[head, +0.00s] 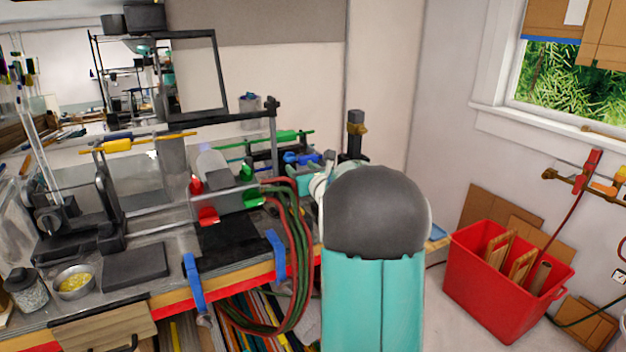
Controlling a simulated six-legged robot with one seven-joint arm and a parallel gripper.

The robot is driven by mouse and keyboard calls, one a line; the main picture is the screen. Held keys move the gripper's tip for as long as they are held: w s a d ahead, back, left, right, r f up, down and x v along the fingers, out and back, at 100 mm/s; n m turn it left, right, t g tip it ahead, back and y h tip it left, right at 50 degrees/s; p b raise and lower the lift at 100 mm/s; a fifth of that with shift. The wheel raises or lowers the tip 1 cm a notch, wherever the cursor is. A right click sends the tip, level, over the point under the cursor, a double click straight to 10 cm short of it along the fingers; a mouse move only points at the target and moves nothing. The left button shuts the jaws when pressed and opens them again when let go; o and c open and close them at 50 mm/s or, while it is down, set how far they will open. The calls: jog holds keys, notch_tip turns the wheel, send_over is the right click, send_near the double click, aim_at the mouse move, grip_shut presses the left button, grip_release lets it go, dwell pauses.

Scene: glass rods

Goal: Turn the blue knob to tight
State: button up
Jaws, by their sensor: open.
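A small blue piece (302,158), which looks like the blue knob, sits at the back of the bench's right end, among the torch fittings. Its turning position is too small to tell. My gripper (296,172) is just in front of it, at the end of my teal and white arm. It is open and largely hidden by my own arm, and I cannot tell whether it touches the blue piece.
Red and green hoses (290,250) hang over the bench front just left of my arm. Blue clamps (277,256) grip the bench edge. Red and green knobs (208,216) stand left of the hoses. A red bin (500,290) stands on the floor at right.

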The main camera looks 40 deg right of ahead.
jog(key=v, duration=0.8)
dwell(0.4)
